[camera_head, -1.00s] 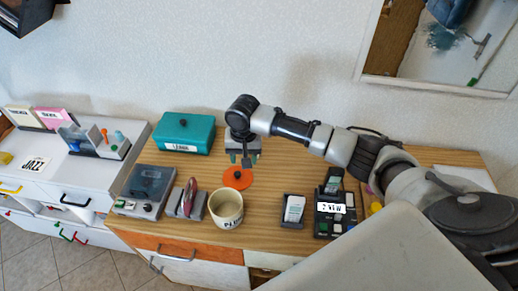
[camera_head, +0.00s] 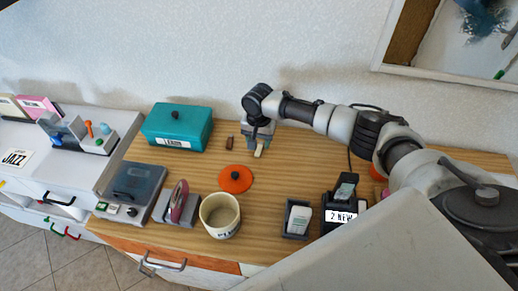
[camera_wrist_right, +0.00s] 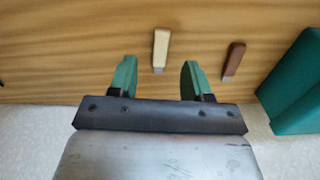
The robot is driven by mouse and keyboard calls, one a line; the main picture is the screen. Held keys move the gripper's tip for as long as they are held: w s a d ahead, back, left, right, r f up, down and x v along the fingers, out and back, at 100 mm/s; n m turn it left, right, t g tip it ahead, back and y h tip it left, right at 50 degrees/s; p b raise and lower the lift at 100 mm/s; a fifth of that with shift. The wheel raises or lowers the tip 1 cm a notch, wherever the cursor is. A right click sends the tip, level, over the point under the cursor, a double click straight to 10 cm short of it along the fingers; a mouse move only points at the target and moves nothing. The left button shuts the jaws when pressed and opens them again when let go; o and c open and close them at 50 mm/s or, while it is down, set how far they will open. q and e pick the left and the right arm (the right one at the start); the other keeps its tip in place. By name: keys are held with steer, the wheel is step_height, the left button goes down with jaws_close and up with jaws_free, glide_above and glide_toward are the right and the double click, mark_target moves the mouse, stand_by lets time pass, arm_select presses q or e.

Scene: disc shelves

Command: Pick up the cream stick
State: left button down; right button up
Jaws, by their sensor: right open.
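The cream stick (camera_wrist_right: 160,48) lies on the wooden counter, with a small metallic end. In the head view the cream stick (camera_head: 259,153) shows just below my right gripper (camera_head: 259,137), partly hidden by it. In the right wrist view my right gripper (camera_wrist_right: 158,68) is open, its two green fingers apart. The stick appears between and just beyond the fingertips, with no visible contact. My left gripper is not in view.
A brown stick (camera_wrist_right: 234,58) lies right of the cream one in the wrist view. Nearby are a teal box (camera_head: 178,127), an orange lid (camera_head: 235,180) and a cream pot (camera_head: 220,216). Holders with dark devices (camera_head: 344,205) stand at the right.

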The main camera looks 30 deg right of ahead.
mark_target(258, 151)
steer(key=f, duration=0.3)
steer(key=shift+s+a+f, duration=0.15)
steer(key=shift+a+f, duration=0.05)
steer(key=shift+f, duration=0.2)
steer(key=shift+d+f, duration=0.1)
steer(key=shift+c, duration=0.6)
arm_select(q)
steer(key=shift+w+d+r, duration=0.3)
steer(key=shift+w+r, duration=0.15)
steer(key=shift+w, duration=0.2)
arm_select(e)
jaws_close()
